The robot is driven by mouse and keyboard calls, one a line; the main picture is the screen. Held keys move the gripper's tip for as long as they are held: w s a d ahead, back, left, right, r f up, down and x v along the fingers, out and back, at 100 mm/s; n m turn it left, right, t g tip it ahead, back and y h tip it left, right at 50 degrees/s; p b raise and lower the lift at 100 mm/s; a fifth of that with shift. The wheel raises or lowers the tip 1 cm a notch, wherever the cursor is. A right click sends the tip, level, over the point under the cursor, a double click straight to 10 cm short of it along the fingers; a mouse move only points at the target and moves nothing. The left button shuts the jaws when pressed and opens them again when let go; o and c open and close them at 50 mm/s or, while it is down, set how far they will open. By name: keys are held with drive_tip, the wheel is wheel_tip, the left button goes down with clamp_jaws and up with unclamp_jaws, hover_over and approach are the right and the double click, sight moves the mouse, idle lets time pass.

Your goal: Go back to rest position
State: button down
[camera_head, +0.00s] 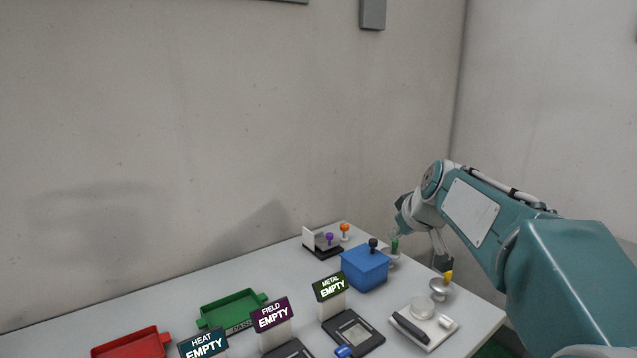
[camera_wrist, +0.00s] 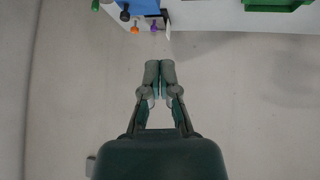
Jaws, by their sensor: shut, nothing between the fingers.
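My gripper (camera_wrist: 160,68) shows in the wrist view with its two fingers together and nothing between them. It is apart from the table items, which appear along the top edge of that view. In the head view my arm reaches in from the right, bends above the table's right end and slopes down there. The fingertips are hard to make out in the head view.
The table (camera_head: 150,312) holds a blue box (camera_head: 365,270), a green tray (camera_head: 232,308), a red tray (camera_head: 130,343), a white device (camera_head: 424,325) and several coloured knobs. Signs read HEAT (camera_head: 203,344), FIELD (camera_head: 271,314) and METAL EMPTY (camera_head: 331,287). A wall (camera_head: 200,130) stands behind.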

drive_tip(key=s+f+m+g+h, duration=0.1)
drive_tip(key=s+f, duration=0.4)
drive_tip(key=s, duration=1.1)
drive_tip(key=s+f+m+g+h, duration=0.1)
drive_tip(key=s+f+m, duration=0.3)
drive_tip(key=s, duration=1.2)
drive_tip(key=shift+s+f+m, duration=0.2)
drive_tip(key=shift+f+m, duration=0.1)
drive_tip(key=shift+f, duration=0.6)
